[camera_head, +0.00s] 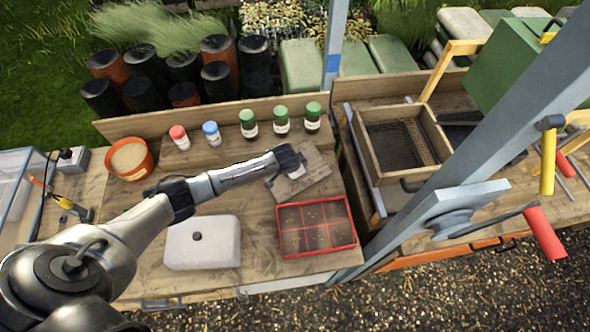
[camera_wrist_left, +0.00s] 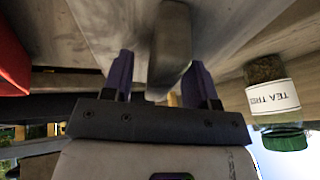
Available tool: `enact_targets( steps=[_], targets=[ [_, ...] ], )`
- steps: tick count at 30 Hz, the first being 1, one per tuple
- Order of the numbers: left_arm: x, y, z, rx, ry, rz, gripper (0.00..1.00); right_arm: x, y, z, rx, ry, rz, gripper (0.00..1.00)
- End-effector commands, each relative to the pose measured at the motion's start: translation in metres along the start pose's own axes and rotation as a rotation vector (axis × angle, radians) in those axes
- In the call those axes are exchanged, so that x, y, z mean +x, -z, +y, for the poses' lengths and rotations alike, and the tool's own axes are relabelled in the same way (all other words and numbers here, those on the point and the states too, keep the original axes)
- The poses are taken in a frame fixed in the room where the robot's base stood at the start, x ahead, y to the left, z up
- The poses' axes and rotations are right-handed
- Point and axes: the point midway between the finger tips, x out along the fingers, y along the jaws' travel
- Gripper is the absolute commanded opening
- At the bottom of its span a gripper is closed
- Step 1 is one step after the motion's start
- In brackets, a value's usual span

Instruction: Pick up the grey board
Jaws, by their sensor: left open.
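The grey board (camera_head: 312,183) lies on the wooden bench top behind the red-rimmed tray, partly hidden by my left gripper (camera_head: 287,172). In the left wrist view a dark grey raised block (camera_wrist_left: 171,42), which looks like the board's handle, stands between the two purple fingers of my left gripper (camera_wrist_left: 163,80). The fingers are open, one on each side of the block, with gaps visible. My right gripper is in neither view.
A red seed tray (camera_head: 317,228) is in front of the board. Several capped jars stand behind it, including a green-capped one (camera_head: 281,121); a jar labelled tea tree (camera_wrist_left: 272,98) is near the gripper. A white lidded box (camera_head: 203,243) and terracotta pot (camera_head: 130,159) are left.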

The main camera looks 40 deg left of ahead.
Motion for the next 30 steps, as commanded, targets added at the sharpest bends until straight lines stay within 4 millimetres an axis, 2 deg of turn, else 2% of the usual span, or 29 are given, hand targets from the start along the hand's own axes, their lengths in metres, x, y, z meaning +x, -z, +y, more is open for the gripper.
enact_targets(
  steps=[15, 30],
  targets=[
    [0.0028, -0.0012, 0.0009, 0.0, 0.0, 0.0, 0.53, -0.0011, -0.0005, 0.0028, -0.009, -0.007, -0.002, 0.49],
    [0.0028, -0.0012, 0.001, 0.0, 0.0, 0.0, 0.06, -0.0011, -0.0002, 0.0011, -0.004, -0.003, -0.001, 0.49]
  ],
)
